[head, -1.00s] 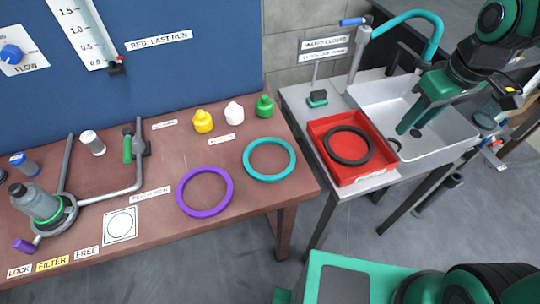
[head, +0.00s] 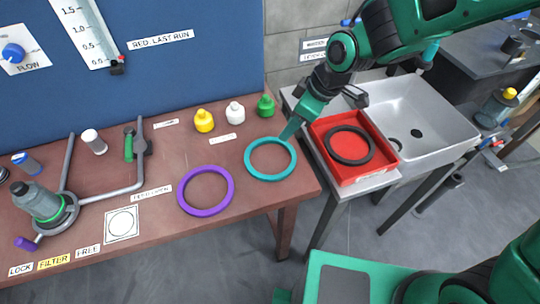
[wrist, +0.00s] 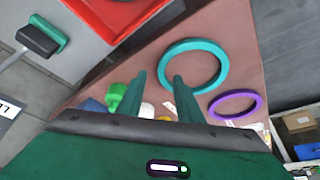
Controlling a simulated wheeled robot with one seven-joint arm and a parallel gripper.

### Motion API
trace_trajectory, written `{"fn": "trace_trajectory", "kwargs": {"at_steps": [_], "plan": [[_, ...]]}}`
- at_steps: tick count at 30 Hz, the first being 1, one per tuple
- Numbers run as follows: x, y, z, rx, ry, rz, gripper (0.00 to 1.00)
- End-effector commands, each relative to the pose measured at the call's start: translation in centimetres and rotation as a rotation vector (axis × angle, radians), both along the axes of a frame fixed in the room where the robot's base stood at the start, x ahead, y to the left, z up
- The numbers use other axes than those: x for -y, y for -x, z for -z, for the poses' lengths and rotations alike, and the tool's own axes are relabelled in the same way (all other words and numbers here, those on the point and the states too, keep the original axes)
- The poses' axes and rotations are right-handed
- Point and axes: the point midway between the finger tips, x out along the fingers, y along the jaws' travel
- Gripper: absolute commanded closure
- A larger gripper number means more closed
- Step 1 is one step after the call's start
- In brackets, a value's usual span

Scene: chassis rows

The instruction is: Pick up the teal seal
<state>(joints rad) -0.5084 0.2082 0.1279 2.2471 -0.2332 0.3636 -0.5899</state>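The teal seal (head: 270,178) is a flat ring lying on the brown table near its right end, to the right of a purple ring. It also shows in the wrist view (wrist: 194,43), beyond the fingertips and to the right. My gripper (head: 289,131) hangs over the seal's far right edge, pointing down. In the wrist view my gripper (wrist: 158,76) has its two fingers apart with nothing held between them. The right fingertip is close to the seal's left rim; I cannot tell whether it touches.
The purple ring (head: 206,211) lies left of the seal. Yellow (head: 204,121), white (head: 235,113) and green (head: 266,106) bottles stand behind it. A red tray (head: 375,173) with a black ring (head: 349,162) sits on the bench by the sink (head: 440,135). Pipework (head: 105,192) stands at left.

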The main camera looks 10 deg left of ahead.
Motion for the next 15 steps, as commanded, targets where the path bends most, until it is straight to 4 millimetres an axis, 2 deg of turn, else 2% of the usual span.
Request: {"fn": "trace_trajectory", "kwargs": {"at_steps": [9,15], "plan": [[-1.3,0.0,3.9,-0.003,0.001,0.0,0.67],[-1.6,-0.1,4.8,-0.001,0.001,0.002,0.67]]}}
